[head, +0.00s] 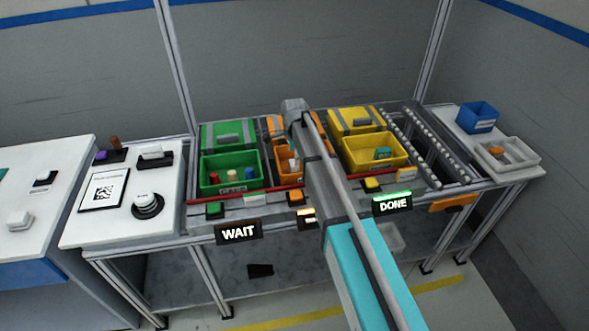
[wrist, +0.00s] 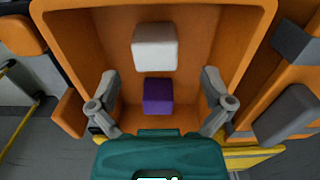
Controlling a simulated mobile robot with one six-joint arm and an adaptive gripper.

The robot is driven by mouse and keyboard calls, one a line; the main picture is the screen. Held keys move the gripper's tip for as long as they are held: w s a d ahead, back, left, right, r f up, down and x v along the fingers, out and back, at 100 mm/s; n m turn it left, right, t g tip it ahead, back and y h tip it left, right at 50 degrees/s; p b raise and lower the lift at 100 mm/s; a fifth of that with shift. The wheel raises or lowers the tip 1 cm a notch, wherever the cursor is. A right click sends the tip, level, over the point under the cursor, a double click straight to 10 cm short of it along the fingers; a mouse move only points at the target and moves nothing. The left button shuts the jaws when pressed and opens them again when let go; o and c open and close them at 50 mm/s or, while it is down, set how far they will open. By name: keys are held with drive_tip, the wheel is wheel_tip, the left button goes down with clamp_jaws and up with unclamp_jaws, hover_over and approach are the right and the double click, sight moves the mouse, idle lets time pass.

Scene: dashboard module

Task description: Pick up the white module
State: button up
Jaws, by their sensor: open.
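The white module (wrist: 155,47) is a small rounded block inside an orange bin (wrist: 256,40), seen in the wrist view near the bin's far wall. A purple block (wrist: 158,95) sits nearer, just below it in the picture. My gripper (wrist: 160,78) is open, with one finger to each side of the purple block and nothing between the pads that I can see held. The white module lies beyond the fingertips in the picture. In the head view the orange bin (head: 281,160) is partly covered by my arm, which hides the white module and my gripper.
A green bin (head: 230,188) stands left of the orange one and a yellow bin (head: 361,166) right of it. Roller tracks (head: 425,140), a blue box (head: 478,126) and a white tray (head: 520,159) are farther right. A white side table (head: 85,225) stands left.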

sight(294, 168)
drive_tip(key=shift+f, duration=0.15)
drive_tip(key=shift+s+f+b, duration=0.15)
drive_tip(key=shift+f+b, duration=1.1)
drive_tip(key=shift+b, duration=0.05)
drive_tip(key=shift+s+f+b, duration=0.1)
drive_tip(key=shift+f+b, duration=1.15)
drive_tip(key=shift+b, duration=0.05)
drive_tip(key=c, duration=1.2)
drive_tip(key=shift+r, duration=0.15)
drive_tip(key=shift+r+p, duration=0.95)
drive_tip(key=shift+p, duration=0.1)
drive_tip(key=shift+s+d+r+p, duration=1.15)
drive_tip(key=shift+s+r+p, duration=0.65)
drive_tip(key=shift+s, duration=0.2)
drive_tip(key=shift+s+d+r+p, duration=1.15)
drive_tip(key=shift+s+r+p, duration=0.7)
drive_tip(key=shift+s, duration=0.2)
drive_tip(key=shift+s+d+r+p, duration=1.15)
drive_tip(key=shift+s+r+p, duration=0.65)
drive_tip(key=shift+s, duration=0.2)
